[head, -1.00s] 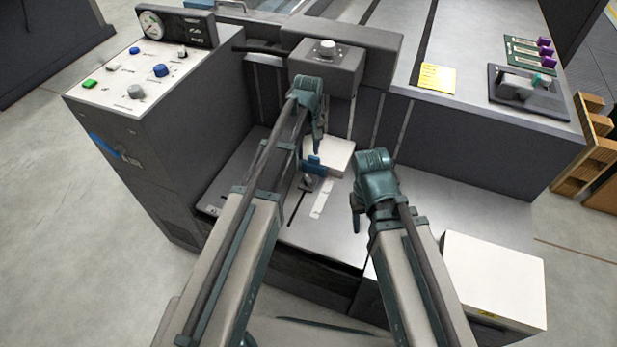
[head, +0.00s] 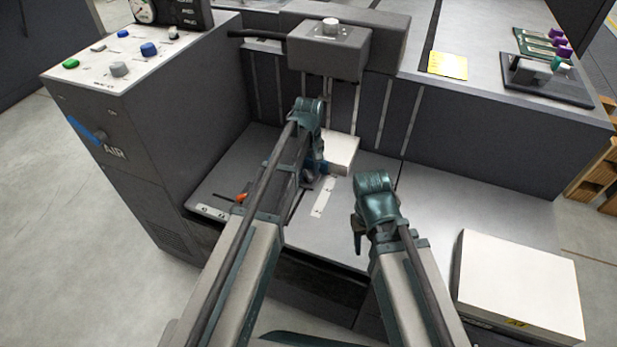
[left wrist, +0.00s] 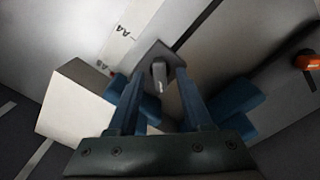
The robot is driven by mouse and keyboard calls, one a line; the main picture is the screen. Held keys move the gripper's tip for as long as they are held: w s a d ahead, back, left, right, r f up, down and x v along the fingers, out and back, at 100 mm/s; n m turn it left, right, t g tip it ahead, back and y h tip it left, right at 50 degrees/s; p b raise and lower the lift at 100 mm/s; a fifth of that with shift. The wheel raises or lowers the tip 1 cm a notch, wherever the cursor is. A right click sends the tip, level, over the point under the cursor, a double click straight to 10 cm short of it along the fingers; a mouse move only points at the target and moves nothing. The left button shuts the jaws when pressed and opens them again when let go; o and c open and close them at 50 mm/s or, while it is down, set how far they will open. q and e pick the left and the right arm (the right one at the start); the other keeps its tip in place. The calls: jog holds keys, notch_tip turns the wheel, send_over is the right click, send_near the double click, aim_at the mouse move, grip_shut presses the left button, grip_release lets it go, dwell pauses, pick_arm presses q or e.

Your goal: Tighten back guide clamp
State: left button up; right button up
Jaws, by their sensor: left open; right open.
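In the left wrist view, a dark grey guide clamp (left wrist: 152,52) with a pale upright knob or lever (left wrist: 160,76) sits on the slot in the grey feed table. My left gripper (left wrist: 158,84) is open, with its blue fingers on either side of the knob; I cannot tell if they touch it. In the head view, my left gripper (head: 317,168) is low over the table and mostly hides the clamp. My right gripper (head: 359,236) is open and empty above the table, right of the scale strip.
A grey overhanging head (head: 330,52) is behind. A white box (head: 520,285) is at the right.

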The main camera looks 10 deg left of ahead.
jog(key=shift+f, duration=0.1)
pick_arm(q)
grip_shut()
jog(key=shift+m, duration=0.3)
jog(key=m, duration=1.7)
dwell(0.4)
jog(key=shift+m, duration=0.3)
